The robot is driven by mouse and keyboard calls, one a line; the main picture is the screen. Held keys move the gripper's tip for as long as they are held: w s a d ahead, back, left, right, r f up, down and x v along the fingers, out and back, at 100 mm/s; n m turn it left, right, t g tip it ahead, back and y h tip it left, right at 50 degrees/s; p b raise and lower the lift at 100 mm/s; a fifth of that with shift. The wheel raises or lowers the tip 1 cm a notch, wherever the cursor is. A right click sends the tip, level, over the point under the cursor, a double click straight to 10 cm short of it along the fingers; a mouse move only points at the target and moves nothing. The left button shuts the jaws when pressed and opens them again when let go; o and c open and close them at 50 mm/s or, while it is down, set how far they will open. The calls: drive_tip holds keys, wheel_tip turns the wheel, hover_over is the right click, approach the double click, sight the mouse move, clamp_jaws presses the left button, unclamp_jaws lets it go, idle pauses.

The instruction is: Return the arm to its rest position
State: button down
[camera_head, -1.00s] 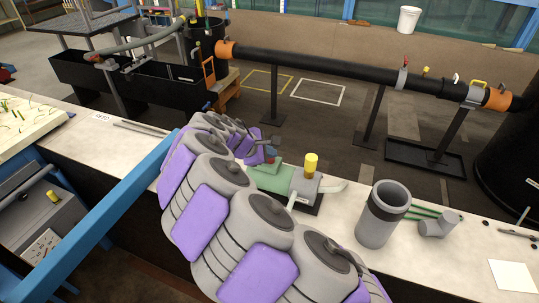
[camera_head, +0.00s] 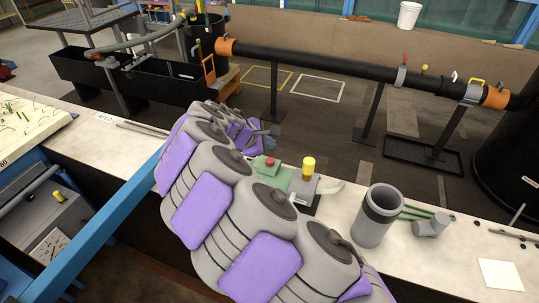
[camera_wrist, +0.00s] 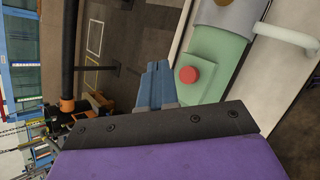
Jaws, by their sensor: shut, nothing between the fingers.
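My arm, with grey joints and purple pads, curves across the bench in the head view. My gripper (camera_head: 258,138) is at its far end, small and partly hidden behind the arm's folded links. In the wrist view my gripper (camera_wrist: 158,82) shows blue-grey fingers closed together, with nothing between them. The green pump-like unit (camera_head: 274,176) with a red button (camera_wrist: 188,74) lies just beside the fingers in that view, and I see a gap between fingertips and button.
A yellow-capped grey fitting (camera_head: 308,178) adjoins the green unit. A blue rail (camera_head: 95,235) runs along the left. A black pipe (camera_head: 345,68) spans behind.

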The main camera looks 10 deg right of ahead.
drive_tip(key=shift+r, duration=0.55)
drive_tip(key=shift+s+d, duration=0.15)
drive_tip(key=shift+d, duration=0.05)
drive_tip(key=s+d+r+m+g+y, duration=0.1)
drive_tip(key=s+d+r+m+g, duration=0.25)
drive_tip(key=s, duration=0.55)
drive_tip(key=s+d+r+m+y, duration=0.1)
drive_tip(key=s+d+r+m, duration=0.1)
drive_tip(key=s+d+m, duration=0.5)
drive_tip(key=s+a+f+m+g+y, duration=0.1)
drive_tip(key=s+a, duration=0.4)
drive_tip(key=s, duration=0.8)
drive_tip(key=s+a+f+m+g+y+b, duration=0.1)
drive_tip(key=s+a+f+m+y, duration=0.3)
drive_tip(key=s, duration=1)
drive_tip(key=shift+a+g+y, duration=0.4)
drive_tip(key=shift+a+g, duration=0.15)
drive_tip(key=shift+a, duration=0.15)
drive_tip(key=shift+f, duration=0.1)
